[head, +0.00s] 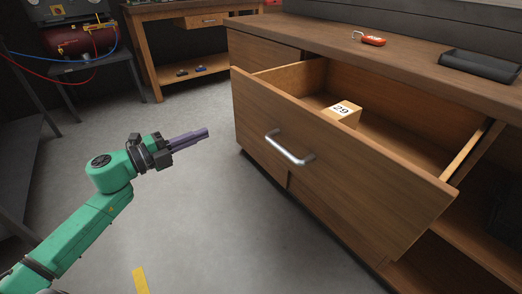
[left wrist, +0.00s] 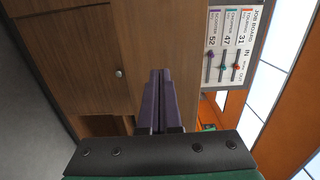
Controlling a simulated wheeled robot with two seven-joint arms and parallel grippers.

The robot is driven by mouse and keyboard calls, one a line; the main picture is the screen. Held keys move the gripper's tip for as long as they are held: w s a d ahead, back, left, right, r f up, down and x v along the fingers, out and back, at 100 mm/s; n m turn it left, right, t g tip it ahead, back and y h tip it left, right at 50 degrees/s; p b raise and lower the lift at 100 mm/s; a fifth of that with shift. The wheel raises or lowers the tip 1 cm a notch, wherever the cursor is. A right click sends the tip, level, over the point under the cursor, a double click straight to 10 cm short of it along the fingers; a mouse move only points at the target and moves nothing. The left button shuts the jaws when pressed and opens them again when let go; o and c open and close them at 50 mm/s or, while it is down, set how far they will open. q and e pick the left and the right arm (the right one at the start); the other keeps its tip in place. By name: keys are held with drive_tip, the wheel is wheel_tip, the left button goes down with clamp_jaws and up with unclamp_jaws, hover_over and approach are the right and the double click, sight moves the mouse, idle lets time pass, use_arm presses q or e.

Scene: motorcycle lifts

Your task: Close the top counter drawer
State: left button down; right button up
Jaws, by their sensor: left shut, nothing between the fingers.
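The top counter drawer (head: 335,165) is pulled out well from the wooden counter (head: 400,60) in the head view. Its front faces me and carries a silver bar handle (head: 289,149). A small wooden block marked 29 (head: 343,113) lies inside the drawer. My left gripper (head: 207,133) is shut and empty, to the left of the drawer front and apart from the handle. In the left wrist view its purple fingers (left wrist: 159,105) are together, with wooden cabinet panels beyond. My right gripper is not in view.
A red padlock-like object (head: 372,40) and a dark tray (head: 481,66) lie on the countertop. Open shelving is below right. A workbench (head: 190,20) and a red compressor (head: 75,40) stand at the back. Grey floor is clear between my left arm and the counter.

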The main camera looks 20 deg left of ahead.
use_arm(q)
drive_tip(key=d, duration=0.2)
approach(256, 114)
drive_tip(key=shift+m+h, duration=0.3)
drive_tip(key=x, duration=0.6)
drive_tip(key=shift+w, duration=0.15)
drive_tip(key=shift+w+d+f, duration=0.1)
drive_tip(key=shift+w+d, duration=0.1)
drive_tip(key=shift+w, duration=0.05)
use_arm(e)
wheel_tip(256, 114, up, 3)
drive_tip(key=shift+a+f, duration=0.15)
